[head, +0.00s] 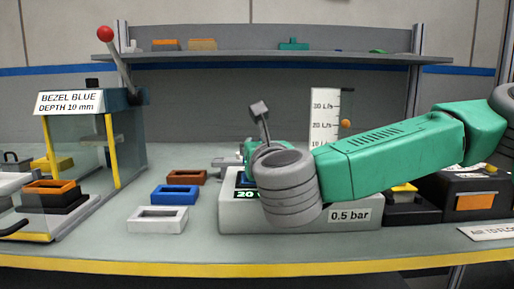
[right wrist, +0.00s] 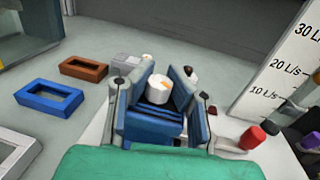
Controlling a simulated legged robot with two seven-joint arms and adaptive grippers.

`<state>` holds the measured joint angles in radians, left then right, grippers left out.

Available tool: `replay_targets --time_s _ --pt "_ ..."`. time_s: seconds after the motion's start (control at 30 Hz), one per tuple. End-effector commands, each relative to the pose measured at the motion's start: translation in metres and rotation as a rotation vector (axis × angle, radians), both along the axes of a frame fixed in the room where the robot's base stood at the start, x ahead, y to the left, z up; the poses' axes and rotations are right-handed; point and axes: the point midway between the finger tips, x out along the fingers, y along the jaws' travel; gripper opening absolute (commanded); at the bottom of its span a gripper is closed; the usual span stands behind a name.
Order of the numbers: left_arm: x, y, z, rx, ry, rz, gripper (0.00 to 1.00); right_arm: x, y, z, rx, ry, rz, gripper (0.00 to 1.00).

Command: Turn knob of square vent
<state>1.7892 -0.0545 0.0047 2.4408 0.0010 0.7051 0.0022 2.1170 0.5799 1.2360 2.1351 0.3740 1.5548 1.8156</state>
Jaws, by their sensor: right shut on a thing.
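My right gripper (right wrist: 163,84) is shut on a small white knob (right wrist: 158,92) with an orange mark, which stands between its two blue pads in the right wrist view. The square vent itself cannot be made out clearly there, because the gripper covers the area around the knob. In the head view my green right arm reaches in from the right, and its grey wrist hides the gripper's grip and the knob. Below the wrist is a grey box (head: 350,198) marked 0.5 bar, with a partly covered display reading 20. My left gripper is not in view.
A flow scale (head: 325,108) stands behind the arm, with an orange ball (head: 346,123) near 20 L/s. Brown (head: 187,177), blue (head: 174,194) and white (head: 157,226) bezels lie left of the box. A lever press (head: 122,120) stands at the left.

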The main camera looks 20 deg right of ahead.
Motion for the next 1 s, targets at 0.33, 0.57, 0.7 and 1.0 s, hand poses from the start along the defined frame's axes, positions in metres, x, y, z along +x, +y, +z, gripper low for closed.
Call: replay_targets --time_s 0.33,0.57,0.7,1.0 --pt "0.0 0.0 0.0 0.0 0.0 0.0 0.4 0.0 0.0 -0.001 0.0 0.002 0.0 0.2" --pt "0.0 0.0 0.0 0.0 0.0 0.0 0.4 0.0 0.0 0.0 0.0 0.001 0.0 0.41" --pt "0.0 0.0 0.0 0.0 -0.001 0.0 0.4 -0.001 0.0 0.0 0.0 0.001 0.0 0.41" --pt "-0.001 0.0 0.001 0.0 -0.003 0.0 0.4 -0.04 0.006 0.0 0.0 -0.001 0.005 0.41"
